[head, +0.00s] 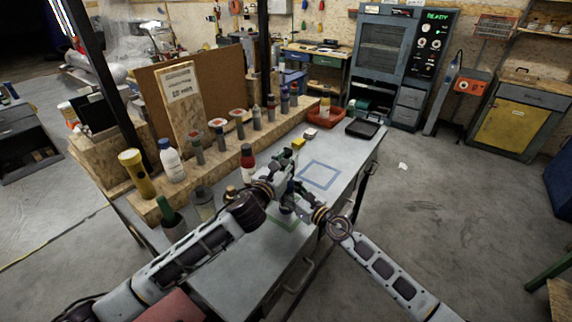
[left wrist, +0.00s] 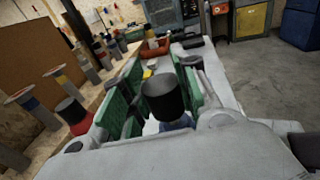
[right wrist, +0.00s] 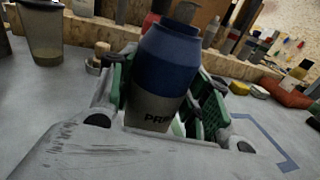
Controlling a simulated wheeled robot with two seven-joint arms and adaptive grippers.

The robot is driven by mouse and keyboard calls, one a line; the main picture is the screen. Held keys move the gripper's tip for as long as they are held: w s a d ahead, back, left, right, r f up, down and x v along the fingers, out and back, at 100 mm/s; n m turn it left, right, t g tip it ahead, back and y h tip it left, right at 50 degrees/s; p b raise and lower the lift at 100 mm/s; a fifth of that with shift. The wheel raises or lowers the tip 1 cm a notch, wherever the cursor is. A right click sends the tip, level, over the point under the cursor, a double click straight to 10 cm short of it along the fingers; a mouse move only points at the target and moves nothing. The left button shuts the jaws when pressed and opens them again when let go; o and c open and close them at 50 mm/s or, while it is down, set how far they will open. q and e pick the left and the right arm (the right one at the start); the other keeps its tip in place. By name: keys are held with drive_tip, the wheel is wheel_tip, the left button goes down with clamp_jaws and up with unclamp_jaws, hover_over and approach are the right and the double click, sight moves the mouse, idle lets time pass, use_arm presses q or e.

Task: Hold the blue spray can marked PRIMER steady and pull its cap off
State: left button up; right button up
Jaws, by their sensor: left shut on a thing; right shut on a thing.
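The spray can (right wrist: 160,80) stands between the green-padded fingers of my right gripper (right wrist: 160,110) in the right wrist view, leaning a little. It has a blue shoulder and a grey lower body with part of the PRIMER lettering showing. My right gripper also shows in the head view (head: 312,212). The dark grey cap (left wrist: 165,98) is between the fingers of my left gripper (left wrist: 158,105) in the left wrist view, with a bit of blue below it. In the head view my left gripper (head: 280,185) is above the can. I cannot tell whether a gap separates cap and can.
The grey workbench (head: 345,150) has a blue taped square (head: 319,174) and a green taped outline (head: 285,224). A wooden rack (head: 215,155) with several cans and bottles runs along the left. A red bin (head: 325,117) and black tray (head: 366,127) sit at the far end.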

sight(286, 162)
use_arm(q)
drive_tip(key=shift+r, duration=1.8)
use_arm(e)
drive_tip(key=o, duration=1.5)
drive_tip(key=shift+s, duration=0.1)
drive_tip(key=shift+v, duration=5.9)
drive_tip(key=shift+d, duration=0.1)
